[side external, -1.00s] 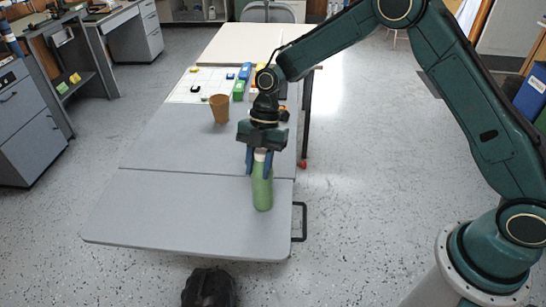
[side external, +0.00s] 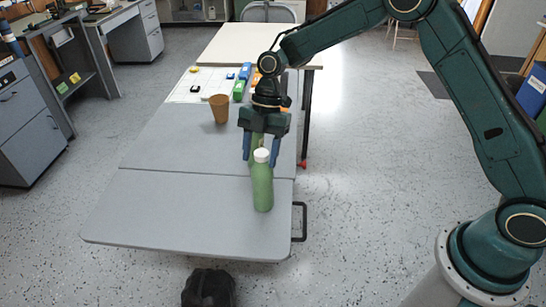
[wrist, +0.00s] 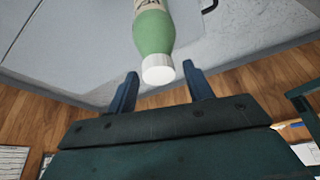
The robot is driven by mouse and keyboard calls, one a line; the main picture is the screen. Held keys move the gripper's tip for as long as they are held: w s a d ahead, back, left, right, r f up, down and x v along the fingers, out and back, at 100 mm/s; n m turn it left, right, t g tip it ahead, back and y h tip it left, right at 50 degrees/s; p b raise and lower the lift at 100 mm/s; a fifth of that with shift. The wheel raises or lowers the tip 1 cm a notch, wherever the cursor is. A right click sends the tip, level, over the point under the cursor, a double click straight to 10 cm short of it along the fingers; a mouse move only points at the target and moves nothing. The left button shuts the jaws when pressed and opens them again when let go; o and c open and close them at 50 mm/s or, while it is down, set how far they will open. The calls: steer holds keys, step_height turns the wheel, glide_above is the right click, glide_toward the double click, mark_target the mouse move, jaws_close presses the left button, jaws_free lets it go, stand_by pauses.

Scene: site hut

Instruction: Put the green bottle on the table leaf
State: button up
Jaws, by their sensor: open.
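The green bottle (side external: 262,188) with a white cap stands upright on the grey table leaf (side external: 165,215), near its right side, in the side view. My gripper (side external: 261,161) is open, with its blue fingers at cap height and apparently behind the bottle. In the wrist view the bottle (wrist: 153,32) has its cap toward me, just beyond and between the fingertips (wrist: 160,72), with gaps on both sides. A green patch shows between the fingers behind the cap in the side view; I cannot tell what it is.
A brown cup (side external: 219,109) stands on the main tabletop (side external: 170,145) behind the leaf. Beyond it lie a white sheet (side external: 212,80) and several coloured blocks. A black handle (side external: 300,222) sticks out at the leaf's right edge. The leaf's left part is clear.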

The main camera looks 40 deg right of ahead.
steer(key=v, duration=0.8)
steer(key=shift+d+r, duration=0.15)
steer(key=shift+r, duration=0.15)
steer(key=s+d+r+m+t+h, duration=0.1)
steer(key=s+d+r+m+t, duration=0.1)
steer(key=s+r+m, duration=0.45)
steer(key=s+d+r+m+t, duration=0.2)
steer(key=s+d+r+m, duration=0.1)
steer(key=s+r+m, duration=0.3)
steer(key=s+d+m+t+h, duration=0.1)
steer(key=s+d+m, duration=0.2)
steer(key=s, duration=0.6)
steer(key=s+d+m+t+h, duration=0.1)
steer(key=s+d+m+t, duration=0.1)
steer(key=s+m, duration=0.6)
steer(key=shift+s+d+f+t+h, duration=0.2)
steer(key=shift+s+d+t+h, duration=0.15)
steer(key=shift+s+d, duration=0.6)
